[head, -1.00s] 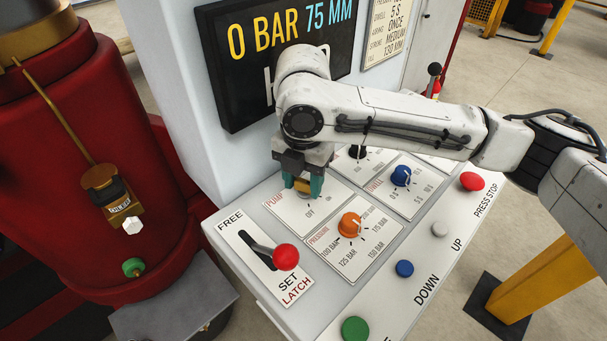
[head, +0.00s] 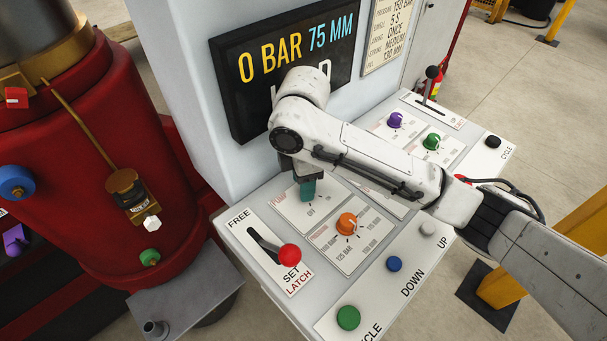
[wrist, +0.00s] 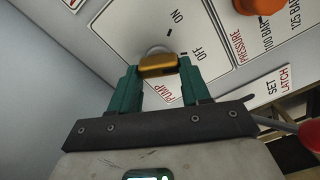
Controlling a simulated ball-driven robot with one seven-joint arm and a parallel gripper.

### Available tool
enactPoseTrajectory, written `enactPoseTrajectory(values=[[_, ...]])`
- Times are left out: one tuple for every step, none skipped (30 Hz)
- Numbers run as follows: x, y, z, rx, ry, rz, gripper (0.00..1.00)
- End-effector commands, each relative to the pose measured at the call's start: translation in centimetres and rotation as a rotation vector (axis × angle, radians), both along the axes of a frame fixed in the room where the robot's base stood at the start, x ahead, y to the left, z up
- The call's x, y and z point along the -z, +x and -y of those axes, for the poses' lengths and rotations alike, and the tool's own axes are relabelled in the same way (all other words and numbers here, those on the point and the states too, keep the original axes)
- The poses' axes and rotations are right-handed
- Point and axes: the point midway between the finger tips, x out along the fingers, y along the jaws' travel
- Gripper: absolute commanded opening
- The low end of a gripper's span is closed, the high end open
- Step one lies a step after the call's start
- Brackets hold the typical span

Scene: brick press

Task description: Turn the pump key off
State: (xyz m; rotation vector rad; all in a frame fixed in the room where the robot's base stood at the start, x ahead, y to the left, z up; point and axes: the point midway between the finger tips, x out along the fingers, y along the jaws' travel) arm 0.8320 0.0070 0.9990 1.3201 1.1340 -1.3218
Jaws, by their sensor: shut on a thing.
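The pump key is a brass-gold bar (wrist: 158,66) on a round pale base on the pump plate (head: 288,207). My gripper (wrist: 158,72) is shut on it, with one teal finger at each end of the bar. In the wrist view, the bar's right end lies close to the OFF mark, and the ON mark is above it. In the head view my gripper (head: 307,190) is seen nearly edge-on over the plate, and it hides the key there.
The orange pressure knob (head: 347,224) sits just right of the gripper. The red-balled latch lever (head: 289,254) stands in front. The display (head: 285,70) behind reads 0 BAR 75 MM. Blue (head: 394,264) and green (head: 348,317) buttons line the front.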

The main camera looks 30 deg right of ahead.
Motion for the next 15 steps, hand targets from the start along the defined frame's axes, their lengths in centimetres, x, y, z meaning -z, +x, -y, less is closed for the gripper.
enactPoseTrajectory(values=[[-0.18,-0.01,-0.03,0.017,0.000,-0.001,0.16],[-0.16,0.01,-0.04,0.026,0.000,-0.001,0.16],[-0.16,0.02,-0.03,0.038,0.000,0.000,0.16],[-0.16,0.04,-0.01,0.045,0.000,0.001,0.16],[-0.15,0.06,-0.01,0.051,0.000,0.001,0.16],[-0.14,0.07,0.00,0.057,0.000,0.001,0.16],[-0.13,0.07,0.00,0.061,0.000,0.001,0.16],[-0.12,0.08,0.00,0.065,0.000,0.001,0.16],[-0.11,0.08,0.00,0.068,0.000,0.002,0.16],[-0.10,0.08,0.00,0.070,0.000,0.002,0.16],[-0.09,0.09,0.00,0.072,0.000,0.002,0.16],[-0.08,0.09,0.01,0.073,0.000,0.002,0.16],[-0.08,0.09,0.01,0.074,0.000,0.002,0.16],[-0.08,0.09,0.01,0.074,0.000,0.002,0.16],[-0.07,0.10,0.02,0.074,0.000,0.002,0.16]])
